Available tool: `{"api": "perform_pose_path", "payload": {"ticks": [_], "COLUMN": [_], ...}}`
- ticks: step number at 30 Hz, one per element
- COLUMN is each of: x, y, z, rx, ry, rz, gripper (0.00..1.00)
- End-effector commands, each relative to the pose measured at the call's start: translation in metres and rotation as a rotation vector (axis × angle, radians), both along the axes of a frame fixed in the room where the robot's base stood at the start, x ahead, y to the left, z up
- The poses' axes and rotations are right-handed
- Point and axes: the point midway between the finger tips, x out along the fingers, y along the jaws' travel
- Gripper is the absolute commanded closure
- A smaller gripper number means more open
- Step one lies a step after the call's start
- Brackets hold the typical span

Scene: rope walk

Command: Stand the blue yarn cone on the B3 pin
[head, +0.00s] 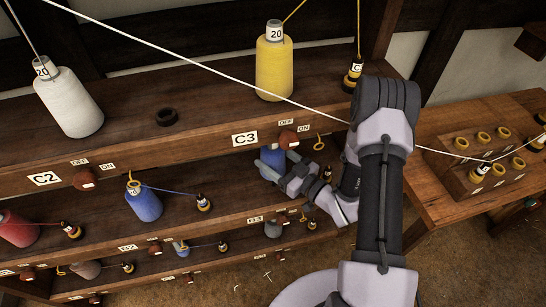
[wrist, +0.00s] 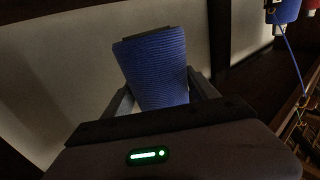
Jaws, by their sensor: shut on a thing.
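The blue yarn cone (head: 268,168) is between the fingers of my gripper (head: 274,170), in the middle bay under the C3 label (head: 245,139). My gripper is shut on it. In the wrist view the blue cone (wrist: 158,68) fills the space between the fingers (wrist: 160,98) and looks slightly tilted. The middle shelf's front edge carries a small label (head: 255,219) below this bay, which looks like B3. I cannot see the B3 pin, nor whether the cone's base touches the shelf.
Another blue cone (head: 143,203) stands to the left on the middle shelf, with a red cone (head: 18,228) beyond it. A yellow cone (head: 274,65) and a white cone (head: 70,102) stand on top. A white rope (head: 215,72) crosses above.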

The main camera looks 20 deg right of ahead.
Motion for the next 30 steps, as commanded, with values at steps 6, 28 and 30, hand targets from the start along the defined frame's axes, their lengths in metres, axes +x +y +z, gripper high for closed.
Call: {"api": "perform_pose_path", "payload": {"ticks": [6, 28, 30], "x": [0.0, 0.0, 0.0], "y": [0.0, 0.0, 0.0], "z": [-0.02, -0.057, -0.057], "rx": [0.0, -0.001, -0.001], "ry": [0.0, -0.001, -0.001], "rz": [0.0, 0.0, 0.0], "gripper": [0.82, 0.82, 0.82]}}
